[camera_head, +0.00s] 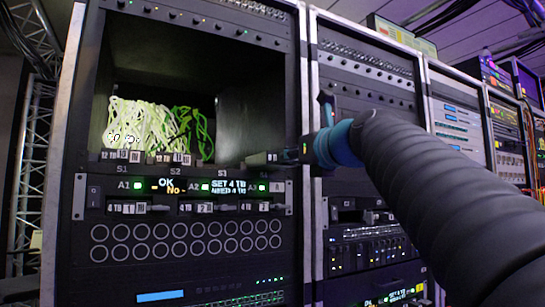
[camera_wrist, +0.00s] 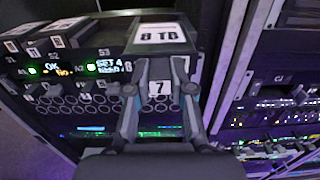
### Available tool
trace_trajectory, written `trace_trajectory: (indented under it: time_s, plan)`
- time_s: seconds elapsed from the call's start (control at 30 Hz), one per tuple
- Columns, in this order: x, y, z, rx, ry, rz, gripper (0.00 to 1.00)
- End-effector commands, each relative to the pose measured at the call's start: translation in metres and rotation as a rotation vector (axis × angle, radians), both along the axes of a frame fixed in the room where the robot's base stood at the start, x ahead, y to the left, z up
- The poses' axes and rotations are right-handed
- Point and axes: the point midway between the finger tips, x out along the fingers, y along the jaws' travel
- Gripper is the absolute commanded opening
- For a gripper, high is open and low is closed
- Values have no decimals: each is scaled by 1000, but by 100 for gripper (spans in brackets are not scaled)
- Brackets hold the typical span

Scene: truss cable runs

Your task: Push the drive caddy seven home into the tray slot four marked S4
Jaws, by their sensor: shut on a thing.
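Drive caddy seven (camera_wrist: 163,38) is dark, with a white "8 TB" label on top and a "7" tag on its front. My gripper (camera_wrist: 160,72) is shut on its front end, with one finger on each side of the tag. In the head view the caddy (camera_head: 268,158) lies level at the right end of the upper tray row, with my gripper (camera_head: 313,150) at its right end. The caddy still sticks out in front of the tray. The slot mark below it is small and hard to read, and the slot mouth is hidden.
Other labelled caddies (camera_head: 168,158) sit at the left of the upper row. Below is a panel with lit screens (camera_head: 228,187) and a lower row of caddies (camera_head: 128,208). Green cables (camera_head: 155,125) hang in the open bay above. A rack post (camera_head: 308,235) stands close at the right.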

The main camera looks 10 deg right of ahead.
Motion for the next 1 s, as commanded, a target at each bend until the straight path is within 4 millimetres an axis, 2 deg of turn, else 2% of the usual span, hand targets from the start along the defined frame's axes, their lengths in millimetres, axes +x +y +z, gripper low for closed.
trace_trajectory:
  time_s: [1.0]
  plan:
    - [24,8,1,1,-2,0,0]
